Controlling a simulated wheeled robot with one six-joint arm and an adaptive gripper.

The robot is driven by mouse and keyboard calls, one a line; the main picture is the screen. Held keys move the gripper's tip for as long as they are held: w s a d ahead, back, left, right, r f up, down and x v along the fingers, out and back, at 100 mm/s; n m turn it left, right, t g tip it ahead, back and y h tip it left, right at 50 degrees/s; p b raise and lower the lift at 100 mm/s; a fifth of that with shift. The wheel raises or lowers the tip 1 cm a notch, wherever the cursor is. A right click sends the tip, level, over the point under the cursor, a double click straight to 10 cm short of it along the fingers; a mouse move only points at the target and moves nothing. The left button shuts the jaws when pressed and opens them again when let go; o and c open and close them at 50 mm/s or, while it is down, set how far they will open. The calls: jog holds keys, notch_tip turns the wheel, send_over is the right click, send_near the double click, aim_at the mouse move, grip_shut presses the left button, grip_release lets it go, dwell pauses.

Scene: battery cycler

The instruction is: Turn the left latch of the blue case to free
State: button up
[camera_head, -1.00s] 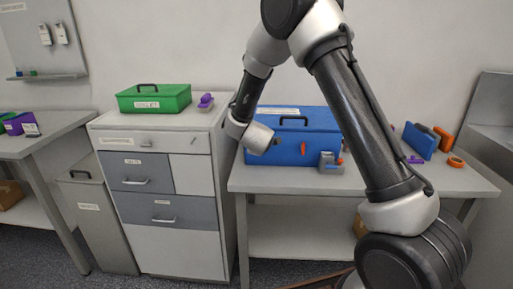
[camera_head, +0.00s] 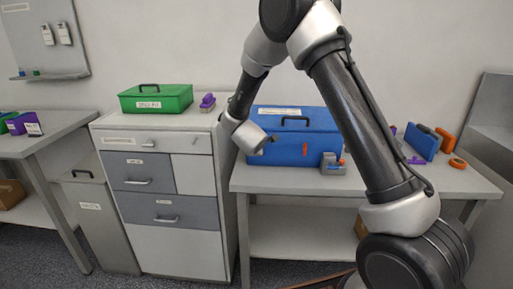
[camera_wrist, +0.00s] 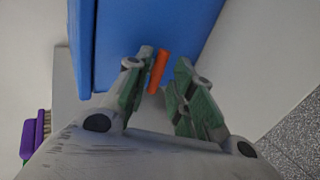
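The blue case (camera_head: 325,148) stands on the table right of the drawer cabinet, with its lid down and a dark handle on top. One orange-red latch (camera_head: 305,148) shows on its front in the head view. The front's left part is behind my wrist. In the wrist view, an orange latch (camera_wrist: 158,71), apparently the left one, stands slightly tilted on the blue case (camera_wrist: 130,25). My gripper (camera_wrist: 164,60) is open around this latch. The left finger is very close to it, with a gap at the right finger. I cannot tell whether they touch.
A grey device (camera_head: 331,166) with an orange part stands before the case's right front. A green case (camera_head: 155,99) and a purple brush (camera_head: 208,102) are on the cabinet.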

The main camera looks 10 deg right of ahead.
jog(key=shift+o, duration=0.6)
jog(key=shift+w, duration=0.1)
jog(key=v, duration=1.2)
